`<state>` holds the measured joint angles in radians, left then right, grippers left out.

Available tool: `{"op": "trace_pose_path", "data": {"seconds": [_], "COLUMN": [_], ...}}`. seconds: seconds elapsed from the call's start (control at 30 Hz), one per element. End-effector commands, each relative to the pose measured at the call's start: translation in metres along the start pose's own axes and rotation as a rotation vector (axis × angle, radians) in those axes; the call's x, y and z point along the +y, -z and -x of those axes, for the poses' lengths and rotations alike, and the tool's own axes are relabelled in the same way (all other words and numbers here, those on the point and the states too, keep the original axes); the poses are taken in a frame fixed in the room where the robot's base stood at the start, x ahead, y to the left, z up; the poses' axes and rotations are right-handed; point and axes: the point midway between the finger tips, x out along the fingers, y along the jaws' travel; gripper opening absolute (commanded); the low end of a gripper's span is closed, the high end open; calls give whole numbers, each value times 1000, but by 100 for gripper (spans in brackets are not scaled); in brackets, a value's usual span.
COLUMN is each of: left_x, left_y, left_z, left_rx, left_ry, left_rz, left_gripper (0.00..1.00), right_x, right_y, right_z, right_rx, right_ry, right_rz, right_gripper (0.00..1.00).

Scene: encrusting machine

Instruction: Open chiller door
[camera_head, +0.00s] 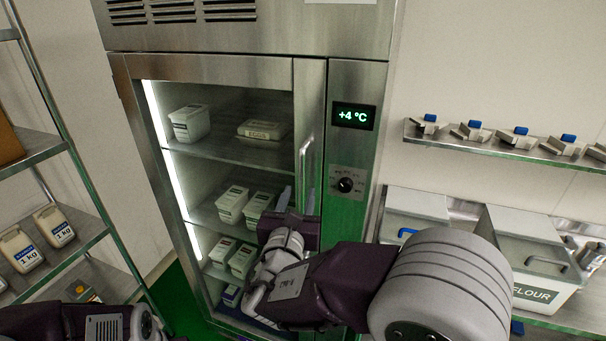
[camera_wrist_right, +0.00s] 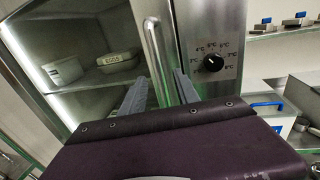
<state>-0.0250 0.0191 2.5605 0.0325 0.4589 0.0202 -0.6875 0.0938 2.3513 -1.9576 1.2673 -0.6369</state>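The steel chiller (camera_head: 350,75) stands ahead. Its glass-fronted door (camera_head: 210,70) looks shut, with a vertical bar handle (camera_head: 305,165) on its right edge. The handle also shows in the right wrist view (camera_wrist_right: 157,55). My right gripper (camera_head: 297,199) is at the lower part of the handle. In the right wrist view its two grey fingers (camera_wrist_right: 160,90) are apart, one on each side of the bar, with no clear contact. The handle's lower end is hidden by the gripper. My left arm shows at the bottom left, but its gripper is out of view.
White tubs (camera_head: 190,122) stand on shelves behind the glass. A temperature dial (camera_head: 345,185) is right of the handle. A shelf rack (camera_head: 75,225) stands left, with free space between it and the chiller. A wall shelf (camera_head: 500,150) and a flour bin (camera_head: 530,255) are right.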

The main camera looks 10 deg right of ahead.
Motion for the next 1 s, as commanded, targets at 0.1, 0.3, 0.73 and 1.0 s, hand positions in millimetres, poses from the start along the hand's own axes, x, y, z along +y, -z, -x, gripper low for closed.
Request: {"op": "trace_pose_path", "data": {"seconds": [0.1,0.3,0.73,1.0], "left_x": [0,0,0,0], "left_y": [2,3,3,3], "left_z": [15,25,25,25], "left_rx": [1,1,1,1], "left_ry": [0,0,0,0], "left_rz": [0,0,0,0], "left_gripper": [0,0,0,0], "right_x": [-2,-1,0,0], "right_y": [-4,-2,0,0], "right_z": [-27,-56,-63,-62], "right_rx": [2,2,2,2], "right_ry": [7,3,1,1], "right_rz": [2,0,-1,-1], "right_gripper": [38,38,10,0]}}
